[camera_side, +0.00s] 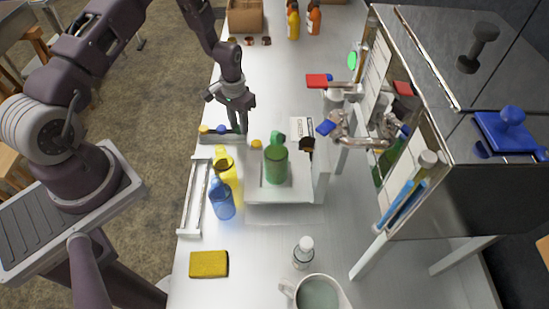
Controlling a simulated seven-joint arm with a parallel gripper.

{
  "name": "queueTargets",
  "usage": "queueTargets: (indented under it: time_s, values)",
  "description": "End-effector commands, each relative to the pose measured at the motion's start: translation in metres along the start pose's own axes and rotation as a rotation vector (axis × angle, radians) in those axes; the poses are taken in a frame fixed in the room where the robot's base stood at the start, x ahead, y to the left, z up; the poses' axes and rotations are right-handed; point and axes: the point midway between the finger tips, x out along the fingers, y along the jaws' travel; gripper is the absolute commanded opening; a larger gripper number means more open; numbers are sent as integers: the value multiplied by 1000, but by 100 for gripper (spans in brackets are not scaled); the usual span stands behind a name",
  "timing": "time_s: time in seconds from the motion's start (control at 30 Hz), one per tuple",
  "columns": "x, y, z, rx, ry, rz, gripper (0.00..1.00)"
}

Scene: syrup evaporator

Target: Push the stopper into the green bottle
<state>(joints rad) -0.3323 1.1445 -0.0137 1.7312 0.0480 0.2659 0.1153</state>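The green bottle (276,167) stands upright on a white stand (265,197) in the middle of the table. A green piece (278,138) shows at its top; I cannot tell whether this is the bottle's neck or a stopper. My gripper (238,130) points down to the left of and behind the bottle, over the right end of a small grey rack (212,140). A yellow stopper (203,129) and a blue stopper (221,129) sit in the rack. My fingers hide the rack's right end, and whether they hold anything is too small to tell.
A yellow bottle (224,165) and a blue bottle (222,203) stand left of the stand. A metal evaporator with a tap (372,142) rises at right. A yellow sponge (208,264), clear bottle (303,252) and mug (318,294) are in front.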

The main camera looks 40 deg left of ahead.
Motion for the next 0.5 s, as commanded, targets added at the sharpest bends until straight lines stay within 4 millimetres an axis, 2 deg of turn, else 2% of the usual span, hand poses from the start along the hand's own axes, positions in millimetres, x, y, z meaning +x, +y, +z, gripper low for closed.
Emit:
queueTargets:
  time_s: [0.5]
  values:
    - [0, 0, 0, 0, 0, 0, 7]
